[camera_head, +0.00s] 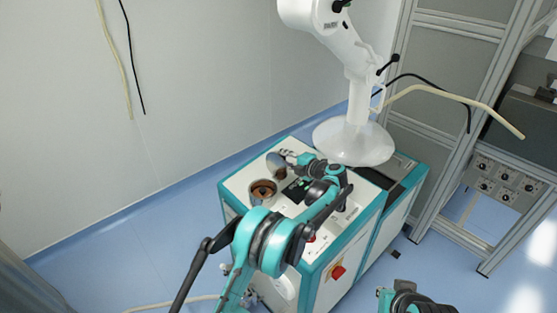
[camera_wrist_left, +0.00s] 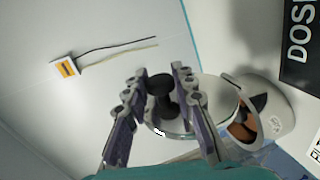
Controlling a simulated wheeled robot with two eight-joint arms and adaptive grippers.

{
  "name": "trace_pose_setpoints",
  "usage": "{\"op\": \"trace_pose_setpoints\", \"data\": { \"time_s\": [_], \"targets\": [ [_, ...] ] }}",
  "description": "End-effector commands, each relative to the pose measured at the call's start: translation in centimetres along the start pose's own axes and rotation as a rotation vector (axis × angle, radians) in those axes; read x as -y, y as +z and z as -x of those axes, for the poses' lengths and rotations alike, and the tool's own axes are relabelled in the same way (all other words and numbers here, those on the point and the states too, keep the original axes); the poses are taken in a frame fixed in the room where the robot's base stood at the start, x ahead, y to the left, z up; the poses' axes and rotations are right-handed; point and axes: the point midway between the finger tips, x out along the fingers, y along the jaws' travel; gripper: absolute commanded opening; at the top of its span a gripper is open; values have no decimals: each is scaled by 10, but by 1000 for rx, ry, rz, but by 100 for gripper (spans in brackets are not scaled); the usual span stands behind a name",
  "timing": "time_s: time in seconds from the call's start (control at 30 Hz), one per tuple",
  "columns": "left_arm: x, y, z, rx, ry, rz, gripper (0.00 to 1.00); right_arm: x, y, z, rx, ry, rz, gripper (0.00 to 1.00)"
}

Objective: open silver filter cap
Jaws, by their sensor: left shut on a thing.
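The silver filter cap (camera_head: 273,162) is a round disc with a black knob. It stands tilted up beside the round filter opening (camera_head: 262,191), whose inside is copper-coloured. My left gripper (camera_head: 284,154) is at the cap, reaching over the machine top. In the left wrist view the fingers (camera_wrist_left: 160,88) are shut on the black knob (camera_wrist_left: 161,103), with the cap (camera_wrist_left: 216,101) behind it and the opening (camera_wrist_left: 248,124) uncovered to the right. Part of my right arm (camera_head: 405,302) shows at the bottom edge; its jaws cannot be made out.
The white and teal machine (camera_head: 232,186) stands on the blue floor. A white arm with a wide round hood (camera_head: 353,142) hangs close to my left gripper's right. A grey metal frame (camera_head: 480,140) stands at right. Floor left of the machine is mostly clear.

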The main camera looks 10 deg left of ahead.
Motion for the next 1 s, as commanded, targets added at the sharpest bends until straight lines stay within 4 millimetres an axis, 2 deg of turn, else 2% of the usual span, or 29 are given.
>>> {"op": "trace_pose_setpoints", "data": {
  "time_s": [0.3,0.83,0.87,0.9,0.93,1.0],
  "targets": [
    [4,11,-1,-28,1,-111,0,0,0,0,0,0,0,0],
    [5,12,-2,-34,1,-131,0,0,0,0,0,0,0,0],
    [5,12,-2,-34,1,-131,30,0,0,0,0,0,0,0],
    [5,12,-2,-34,1,-131,41,0,0,0,0,0,0,0],
    [5,12,-2,-34,1,-131,47,0,0,0,0,0,0,0],
    [5,12,-2,-35,1,-131,47,0,0,0,0,0,0,0]
  ]
}}
